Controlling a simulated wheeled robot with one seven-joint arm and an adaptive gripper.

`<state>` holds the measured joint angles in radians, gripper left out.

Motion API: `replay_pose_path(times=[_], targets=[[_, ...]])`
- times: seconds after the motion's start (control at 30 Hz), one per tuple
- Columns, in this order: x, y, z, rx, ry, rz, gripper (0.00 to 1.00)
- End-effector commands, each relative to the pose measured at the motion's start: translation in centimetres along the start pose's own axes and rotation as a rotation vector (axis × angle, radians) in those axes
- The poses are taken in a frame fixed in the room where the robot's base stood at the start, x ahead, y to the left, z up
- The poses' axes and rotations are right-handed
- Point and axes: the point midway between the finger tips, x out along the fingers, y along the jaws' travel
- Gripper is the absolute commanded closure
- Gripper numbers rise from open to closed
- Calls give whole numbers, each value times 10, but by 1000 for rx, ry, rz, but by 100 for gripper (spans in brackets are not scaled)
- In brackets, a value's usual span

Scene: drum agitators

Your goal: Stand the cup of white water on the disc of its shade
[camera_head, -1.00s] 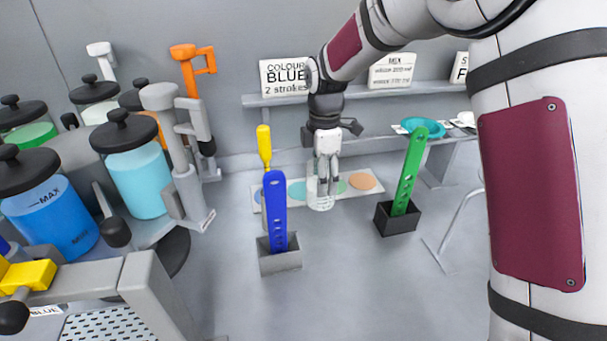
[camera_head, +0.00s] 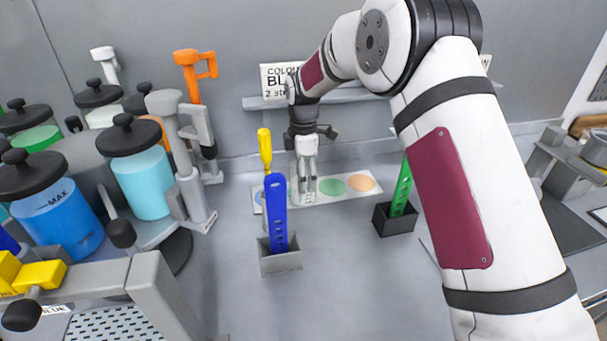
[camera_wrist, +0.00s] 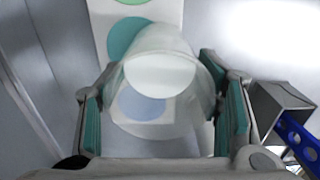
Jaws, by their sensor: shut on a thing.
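My gripper (camera_head: 307,180) is shut on a clear cup (camera_wrist: 165,42), with one finger on each side of it in the wrist view. A pale white round patch shows in the cup. In the head view the cup (camera_head: 309,198) is small and partly covered by my fingers. It is at the strip of coloured discs (camera_head: 346,198); I cannot tell whether it touches it. A green disc (camera_head: 332,187) and an orange disc (camera_head: 361,184) lie to its right. In the wrist view a teal disc (camera_wrist: 122,38) is beside the cup, and a blue disc (camera_wrist: 143,104) shows through it. No white disc is clearly distinguishable.
A blue perforated paddle (camera_head: 276,215) stands in a grey holder (camera_head: 280,262) in front of the strip. A yellow-handled tool (camera_head: 264,148) is behind it. A green paddle (camera_head: 401,190) stands in a black holder (camera_head: 395,222). Lidded drums (camera_head: 140,180) fill the left.

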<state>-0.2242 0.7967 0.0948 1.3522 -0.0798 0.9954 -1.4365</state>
Motion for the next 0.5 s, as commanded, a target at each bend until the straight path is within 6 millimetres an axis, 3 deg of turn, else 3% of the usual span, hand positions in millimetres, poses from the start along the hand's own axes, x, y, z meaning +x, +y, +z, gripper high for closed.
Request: replay_pose_path(times=[0.27,0.3,0.37,0.5], targets=[[3,1,1,0,-1,0,77],[3,0,1,0,-1,0,34],[3,0,1,0,-1,0,21],[3,0,1,0,-1,0,21]])
